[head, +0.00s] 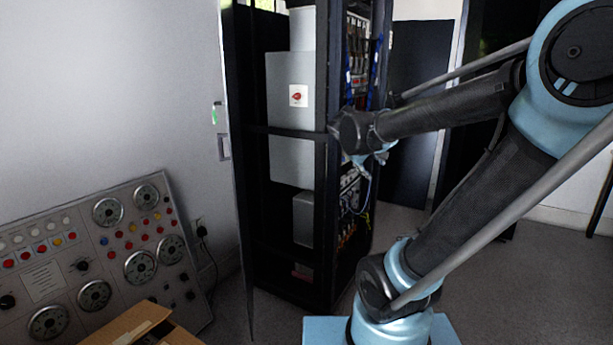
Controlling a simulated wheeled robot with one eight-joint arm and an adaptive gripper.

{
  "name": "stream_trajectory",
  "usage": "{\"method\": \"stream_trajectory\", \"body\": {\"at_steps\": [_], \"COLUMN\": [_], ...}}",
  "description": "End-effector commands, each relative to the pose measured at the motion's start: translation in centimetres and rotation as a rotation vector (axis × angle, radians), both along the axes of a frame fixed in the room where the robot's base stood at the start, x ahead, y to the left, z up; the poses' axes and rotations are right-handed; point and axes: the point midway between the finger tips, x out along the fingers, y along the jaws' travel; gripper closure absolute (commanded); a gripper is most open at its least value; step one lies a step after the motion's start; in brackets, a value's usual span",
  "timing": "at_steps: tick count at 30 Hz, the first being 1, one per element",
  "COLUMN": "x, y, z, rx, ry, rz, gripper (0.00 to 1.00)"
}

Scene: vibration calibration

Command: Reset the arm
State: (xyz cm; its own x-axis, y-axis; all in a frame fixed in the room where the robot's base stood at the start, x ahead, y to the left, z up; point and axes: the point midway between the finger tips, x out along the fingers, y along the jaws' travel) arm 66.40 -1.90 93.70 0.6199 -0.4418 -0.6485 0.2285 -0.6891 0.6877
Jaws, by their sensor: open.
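My arm rises from its light blue base at the lower middle right in the head view. It bends at the upper right and reaches back left towards the tall black cabinet (327,220). My gripper (368,165) hangs below the dark wrist joint, in front of the cabinet's right side. It is small here and partly hidden by the wrist. It is open, and I see nothing held in it. I cannot tell how far it is from the cabinet.
A control panel (75,250) with dials and buttons leans at the left. An open cardboard box (150,325) is at the bottom. The cabinet holds a grey box (290,150) with a red switch, and wiring. Floor (500,290) is clear at right.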

Motion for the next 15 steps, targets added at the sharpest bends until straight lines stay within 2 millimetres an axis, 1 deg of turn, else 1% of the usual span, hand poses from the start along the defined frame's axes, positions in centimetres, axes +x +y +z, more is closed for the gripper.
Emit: {"method": "stream_trajectory", "body": {"at_steps": [1,3,7,10,12,15], "x": [-2.2,-5.0,-10.1,-14.0,-16.4,-19.4], "y": [-1.0,-1.8,-2.4,-2.0,-1.5,-0.4], "z": [-1.6,-3.8,-7.6,-10.5,-12.3,-14.5], "rx": [0.05,0.122,0.26,0.369,0.446,0.544], "ry": [0.032,0.079,0.162,0.223,0.263,0.312], "rz": [-0.042,-0.095,-0.185,-0.249,-0.288,-0.332], "gripper": [0.56,0.56,0.56,0.56,0.56,0.56]}}
